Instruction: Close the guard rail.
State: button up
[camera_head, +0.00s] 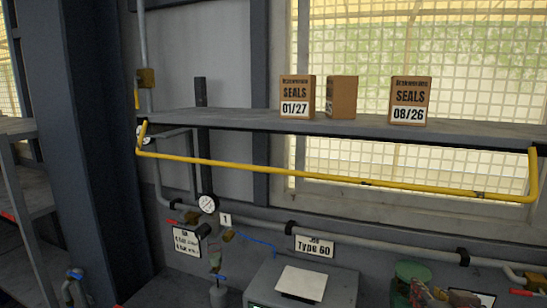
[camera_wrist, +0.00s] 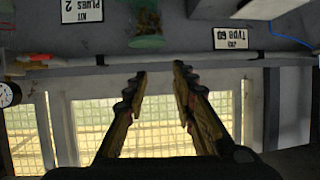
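The yellow guard rail (camera_head: 330,178) runs along the front of the grey shelf (camera_head: 215,119) in the head view. Its long bar is below the shelf's front edge, and its bent end arms rise towards the shelf at the left and right. I cannot make out the rail in the wrist view. My gripper (camera_wrist: 160,72) shows in the wrist view with its two dark, brownish fingers spread apart and nothing between them. My gripper is not visible in the head view, so its distance from the rail cannot be told.
Below are a pressure gauge (camera_head: 207,204), grey pipes, a grey box (camera_head: 335,287) and a green fitting (camera_head: 412,271). A dark column (camera_head: 75,130) stands left.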

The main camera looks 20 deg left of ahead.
jog(key=w+a+r+n+t+y, duration=0.45)
jog(key=w+a+r+y, duration=0.55)
jog(key=a+r, duration=0.45)
jog(key=s+a+r+n+g+y, duration=0.1)
jog(key=s+a+n+g+y, duration=0.2)
jog(key=a+n+g+y, duration=0.3)
jog(key=s+a+r+n+g+y, duration=0.2)
jog(key=s+a+n+g+y, duration=0.15)
jog(key=a+y, duration=0.4)
jog(key=s+a+r+n+g+y, duration=0.1)
jog(key=r+g, duration=0.1)
jog(key=s+a+r+n+g+y, duration=0.1)
jog(key=r+n+g, duration=0.1)
jog(key=r+g, duration=0.1)
jog(key=s+a+r+n+g+y, duration=0.1)
jog(key=a+r+g, duration=0.1)
jog(key=r, duration=0.1)
jog(key=shift+s+a+r+n+g, duration=0.1)
jog(key=shift+s+r+n+g, duration=0.1)
jog(key=shift+n+g, duration=0.15)
jog(key=shift+c, duration=1.3)
jog(key=c, duration=0.4)
grip_shut()
